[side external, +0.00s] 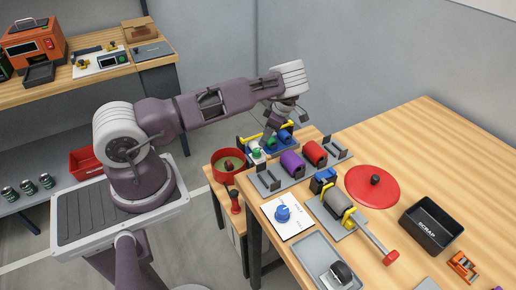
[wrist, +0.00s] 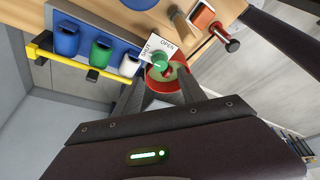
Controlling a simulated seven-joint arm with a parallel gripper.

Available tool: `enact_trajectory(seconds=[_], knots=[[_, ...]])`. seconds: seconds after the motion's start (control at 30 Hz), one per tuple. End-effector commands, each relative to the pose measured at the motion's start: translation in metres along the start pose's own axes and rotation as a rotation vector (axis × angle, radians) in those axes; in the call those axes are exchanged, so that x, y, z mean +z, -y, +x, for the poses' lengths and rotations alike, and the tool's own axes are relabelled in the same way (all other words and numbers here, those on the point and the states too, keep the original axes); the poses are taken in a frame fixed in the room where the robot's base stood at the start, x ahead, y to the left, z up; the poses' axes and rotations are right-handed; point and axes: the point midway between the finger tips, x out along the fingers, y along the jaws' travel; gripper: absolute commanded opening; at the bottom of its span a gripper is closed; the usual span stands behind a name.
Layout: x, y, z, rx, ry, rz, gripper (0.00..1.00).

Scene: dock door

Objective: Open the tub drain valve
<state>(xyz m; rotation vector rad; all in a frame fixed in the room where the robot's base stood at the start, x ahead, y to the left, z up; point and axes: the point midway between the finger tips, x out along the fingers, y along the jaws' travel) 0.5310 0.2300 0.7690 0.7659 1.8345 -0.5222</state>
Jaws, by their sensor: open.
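The drain valve is a green knob (wrist: 160,62) on a white plate (wrist: 151,47) marked SHUT and OPEN. The knob also shows in the side external view (side external: 256,154), small and close to my gripper. The red tub (side external: 228,153) stands just left of it there; in the wrist view part of the tub (wrist: 152,84) shows behind my fingers. My gripper (wrist: 161,72) is open, its two dark fingers apart, with the knob between or just beyond the tips. I cannot tell whether they touch it. My gripper (side external: 263,143) points down in the side external view.
A blue rack (wrist: 98,42) with blue, green and white cups and a yellow bar (wrist: 75,63) stands close beside the valve. A red-handled tool (side external: 236,202) is near the tub. Purple and red cylinders (side external: 292,163) sit on the bench nearby.

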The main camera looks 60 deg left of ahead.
Motion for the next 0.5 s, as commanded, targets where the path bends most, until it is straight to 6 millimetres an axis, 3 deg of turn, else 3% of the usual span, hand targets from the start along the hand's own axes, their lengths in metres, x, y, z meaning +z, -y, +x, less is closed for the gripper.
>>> enact_trajectory(seconds=[0.3, 0.5], knots=[[-0.001, 0.001, 0.056, -0.001, -0.015, -0.010, 0.48], [-0.001, 0.000, 0.077, 0.001, -0.012, -0.008, 0.48]])
